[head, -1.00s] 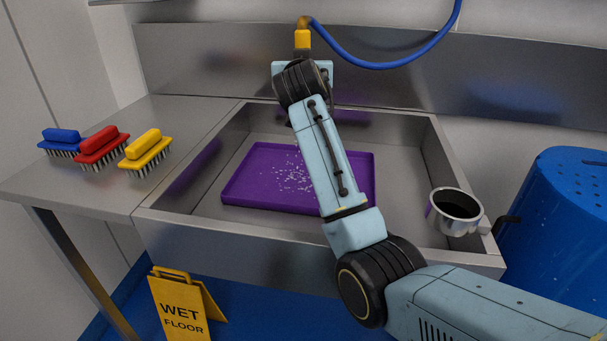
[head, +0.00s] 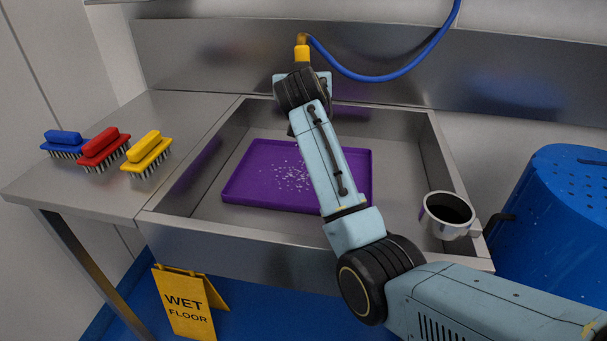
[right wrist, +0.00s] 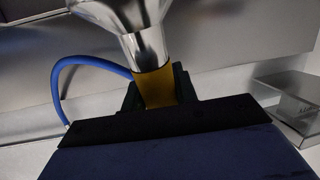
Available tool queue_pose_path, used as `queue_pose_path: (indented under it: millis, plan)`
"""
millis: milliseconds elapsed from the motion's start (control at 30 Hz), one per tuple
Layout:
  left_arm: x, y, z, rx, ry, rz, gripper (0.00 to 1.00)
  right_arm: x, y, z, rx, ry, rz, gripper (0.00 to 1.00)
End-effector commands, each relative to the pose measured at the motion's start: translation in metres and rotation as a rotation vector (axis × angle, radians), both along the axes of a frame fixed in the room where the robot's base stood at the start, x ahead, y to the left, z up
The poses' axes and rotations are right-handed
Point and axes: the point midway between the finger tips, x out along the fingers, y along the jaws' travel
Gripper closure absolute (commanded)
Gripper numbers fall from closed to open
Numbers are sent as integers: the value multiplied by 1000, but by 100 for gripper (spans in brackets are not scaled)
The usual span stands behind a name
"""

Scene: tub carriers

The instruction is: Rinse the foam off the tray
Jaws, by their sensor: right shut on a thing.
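The purple tray (head: 245,187) lies flat in the steel sink (head: 400,190). White foam specks (head: 290,178) are scattered over its middle; my right arm hides part of the tray. My right gripper (right wrist: 160,90) is shut on the yellow grip of the hose sprayer (right wrist: 155,83), whose shiny metal head shows above the fingers in the right wrist view. In the head view the yellow top of the sprayer (head: 302,52) stands above my wrist, over the back of the sink, and the fingers are hidden. I see no water coming out. My left gripper is out of view.
A blue hose (head: 385,77) loops from the sprayer up to the right. Blue, red and yellow brushes (head: 147,152) sit on the left steel counter (head: 185,115). A metal cup-like holder (head: 448,214) is at the sink's right edge. A blue barrel (head: 560,220) stands right; a wet-floor sign (head: 187,305) stands below.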

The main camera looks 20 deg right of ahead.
Motion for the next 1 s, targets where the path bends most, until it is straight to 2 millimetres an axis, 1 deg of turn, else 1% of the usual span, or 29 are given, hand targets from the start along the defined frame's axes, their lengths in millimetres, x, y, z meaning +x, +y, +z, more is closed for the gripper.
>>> queue_pose_path:
  millis: [233,400,567,833,933,1000]
  plan:
    - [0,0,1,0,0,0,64,2,0,5,-1,-6,1,98]
    - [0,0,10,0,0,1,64,14,0,17,-3,-6,1,98]
    - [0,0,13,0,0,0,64,21,-1,22,-1,-6,0,98]
    - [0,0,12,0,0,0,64,21,-1,21,-1,-6,0,98]
    - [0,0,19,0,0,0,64,18,-8,22,-1,-5,-1,98]
    - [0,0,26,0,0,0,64,15,-15,23,-1,-5,-1,98]
